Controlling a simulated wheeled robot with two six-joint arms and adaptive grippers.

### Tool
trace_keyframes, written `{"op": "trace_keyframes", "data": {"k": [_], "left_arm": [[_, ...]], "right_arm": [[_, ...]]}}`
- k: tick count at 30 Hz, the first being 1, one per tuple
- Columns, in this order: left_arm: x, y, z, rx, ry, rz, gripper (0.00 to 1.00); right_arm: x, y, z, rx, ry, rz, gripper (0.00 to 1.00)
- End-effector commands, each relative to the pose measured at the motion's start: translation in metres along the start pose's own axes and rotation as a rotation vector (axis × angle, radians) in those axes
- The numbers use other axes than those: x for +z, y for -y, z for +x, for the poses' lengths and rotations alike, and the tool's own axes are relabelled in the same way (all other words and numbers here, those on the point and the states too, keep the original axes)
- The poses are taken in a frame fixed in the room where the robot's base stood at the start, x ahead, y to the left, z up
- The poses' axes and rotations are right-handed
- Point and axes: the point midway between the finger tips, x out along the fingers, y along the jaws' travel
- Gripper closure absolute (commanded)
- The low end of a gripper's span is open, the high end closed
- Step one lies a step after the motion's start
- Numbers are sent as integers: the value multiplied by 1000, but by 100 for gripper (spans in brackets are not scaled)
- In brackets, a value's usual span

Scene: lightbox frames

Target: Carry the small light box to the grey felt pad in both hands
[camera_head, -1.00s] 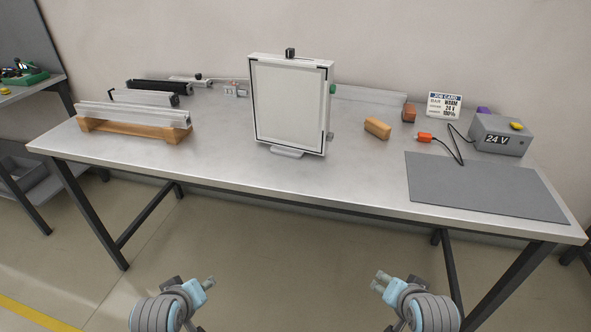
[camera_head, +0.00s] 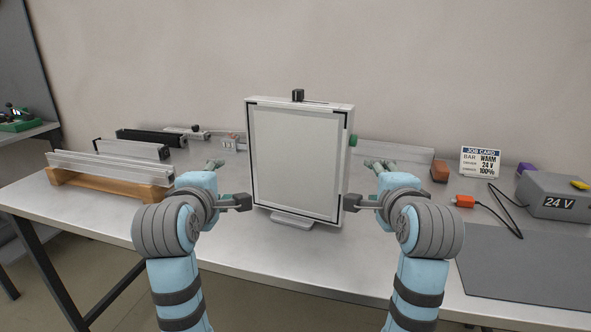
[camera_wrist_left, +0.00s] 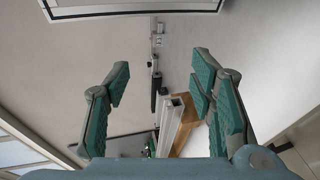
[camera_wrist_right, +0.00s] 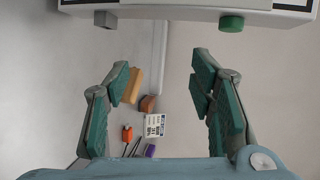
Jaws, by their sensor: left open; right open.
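The small light box (camera_head: 297,165) stands upright on its foot on the metal bench, its pale panel facing me. Its edge also shows at the top of the left wrist view (camera_wrist_left: 135,9) and of the right wrist view (camera_wrist_right: 165,14). My left gripper (camera_head: 229,183) is open just left of the box. My right gripper (camera_head: 360,183) is open just right of it. Both are empty, with their fingers level with the box's sides; whether any finger touches it I cannot tell. The grey felt pad (camera_head: 530,265) lies bare at the bench's right front.
A grey 24 V supply (camera_head: 556,196) with a cable and orange plug (camera_head: 464,201) stands behind the pad. A job card (camera_head: 480,161) stands further back. Aluminium bars (camera_head: 110,167) on a wooden cradle (camera_head: 105,191) lie left. A wooden block (camera_wrist_right: 133,86) shows in the right wrist view.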

Motion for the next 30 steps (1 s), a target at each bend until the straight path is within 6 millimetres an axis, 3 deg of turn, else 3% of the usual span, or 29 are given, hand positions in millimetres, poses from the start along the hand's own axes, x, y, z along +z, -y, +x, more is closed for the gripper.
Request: {"op": "trace_keyframes", "data": {"k": [8, 30], "left_arm": [[3, 2, 16, -8, 4, 4, 50], [1, 4, 148, -10, 1, 3, 50]], "right_arm": [[-3, -2, 15, 8, -7, -3, 50], [-1, -3, 148, 8, -1, -3, 50]]}}
